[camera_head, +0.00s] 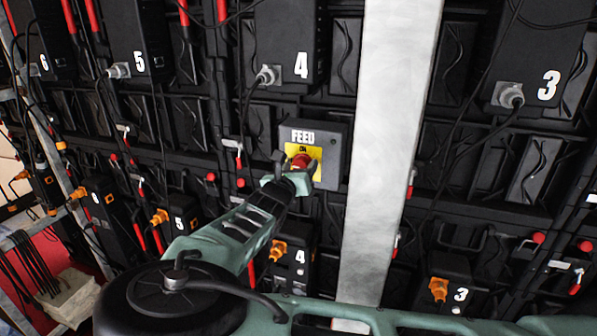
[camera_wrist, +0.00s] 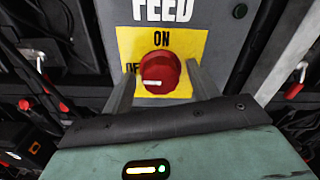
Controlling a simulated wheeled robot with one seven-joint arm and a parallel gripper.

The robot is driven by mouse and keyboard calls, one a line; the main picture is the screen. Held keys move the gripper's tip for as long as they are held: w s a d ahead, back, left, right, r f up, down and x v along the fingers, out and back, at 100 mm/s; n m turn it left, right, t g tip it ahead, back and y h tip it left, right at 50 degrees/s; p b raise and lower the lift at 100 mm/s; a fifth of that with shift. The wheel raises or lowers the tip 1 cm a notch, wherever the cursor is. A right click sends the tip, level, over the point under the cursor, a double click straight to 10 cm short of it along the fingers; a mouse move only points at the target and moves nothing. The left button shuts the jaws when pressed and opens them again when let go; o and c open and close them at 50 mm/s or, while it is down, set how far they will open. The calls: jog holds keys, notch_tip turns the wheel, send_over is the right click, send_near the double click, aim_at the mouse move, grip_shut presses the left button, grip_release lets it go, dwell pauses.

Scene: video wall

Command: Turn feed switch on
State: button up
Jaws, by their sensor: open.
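The feed box (camera_head: 334,150) is a grey box labelled FEED on the video wall, with a yellow plate (camera_head: 292,149) marked ON. The red feed knob (camera_head: 301,161) is partly hidden by my gripper in the head view. In the wrist view the red knob (camera_wrist: 156,74) sits on the yellow plate (camera_wrist: 186,43), and its white mark points left, toward the partly hidden OFF lettering. My gripper (camera_wrist: 158,82) is open, with one finger on each side of the knob. I cannot tell whether the fingers touch it.
A pale vertical beam (camera_head: 385,130) stands just right of the feed box. Numbered black boxes with cables surround it, including upper box 4 (camera_head: 288,40) and lower box 4 (camera_head: 299,240). Red-handled levers and a loose cable hang nearby.

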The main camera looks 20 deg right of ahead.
jog(key=c, duration=1)
jog(key=shift+m, duration=0.3)
jog(key=m+b, duration=1.6)
jog(key=m, duration=0.1)
jog(key=shift+f+b, duration=0.2)
jog(key=shift+b, duration=0.2)
jog(key=shift+r+m, duration=0.1)
jog(key=shift+m, duration=0.2)
